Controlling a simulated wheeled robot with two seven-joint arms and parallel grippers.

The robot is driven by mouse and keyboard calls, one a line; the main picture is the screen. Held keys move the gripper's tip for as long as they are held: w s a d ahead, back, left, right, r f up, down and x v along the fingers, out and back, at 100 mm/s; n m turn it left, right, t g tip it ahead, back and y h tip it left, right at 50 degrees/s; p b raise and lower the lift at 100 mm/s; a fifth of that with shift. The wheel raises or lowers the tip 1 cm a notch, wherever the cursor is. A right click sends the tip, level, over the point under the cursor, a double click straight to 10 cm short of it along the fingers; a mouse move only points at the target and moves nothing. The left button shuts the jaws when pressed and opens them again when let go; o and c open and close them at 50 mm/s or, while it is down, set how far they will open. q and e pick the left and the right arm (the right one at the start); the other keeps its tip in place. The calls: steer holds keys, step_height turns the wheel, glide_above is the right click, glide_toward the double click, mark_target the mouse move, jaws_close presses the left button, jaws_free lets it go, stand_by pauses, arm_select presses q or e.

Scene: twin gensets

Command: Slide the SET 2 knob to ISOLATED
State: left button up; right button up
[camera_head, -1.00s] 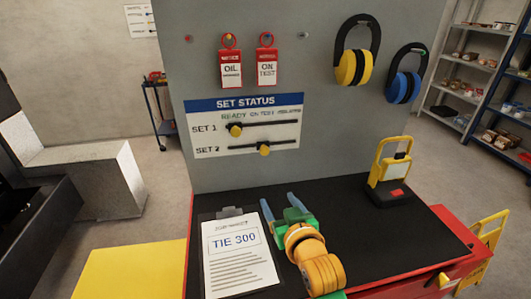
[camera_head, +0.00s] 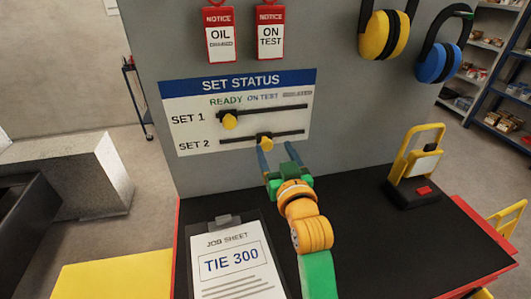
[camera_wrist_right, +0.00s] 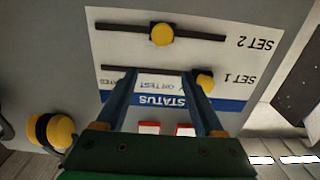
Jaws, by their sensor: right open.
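The SET 2 knob (camera_head: 265,142) is a yellow knob on the lower dark slot of the SET STATUS board (camera_head: 190,136), below ON TEST. The ISOLATED label (camera_head: 297,93) is at the board's right. My right gripper (camera_head: 275,147) has its blue fingers open and empty, pointing at the board by the lower slot. In the wrist view, where the board appears upside down, the SET 2 knob (camera_wrist_right: 162,34) shows beyond the open fingertips (camera_wrist_right: 160,74), and I see no grip on it. My left gripper is not in view.
The SET 1 knob (camera_head: 230,122) sits below READY on the upper slot. Red notice tags (camera_head: 219,42) and ear defenders (camera_head: 384,36) hang above. The job sheet clipboard (camera_head: 235,262) and a yellow-framed device (camera_head: 415,168) rest on the black bench top.

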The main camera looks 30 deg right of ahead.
mark_target(267, 145)
steer(key=w+f, duration=0.1)
steer(key=w, duration=0.1)
steer(key=w+d+f+b, duration=0.1)
steer(key=w+f, duration=0.1)
steer(key=w, duration=0.1)
steer(key=shift+w+d+f, duration=0.25)
steer(key=shift+w, duration=0.05)
steer(key=shift+w+d, duration=0.15)
steer(key=shift+w, duration=0.35)
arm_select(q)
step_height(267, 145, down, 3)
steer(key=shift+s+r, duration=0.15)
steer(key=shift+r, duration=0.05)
arm_select(e)
jaws_close()
stand_by(0.6)
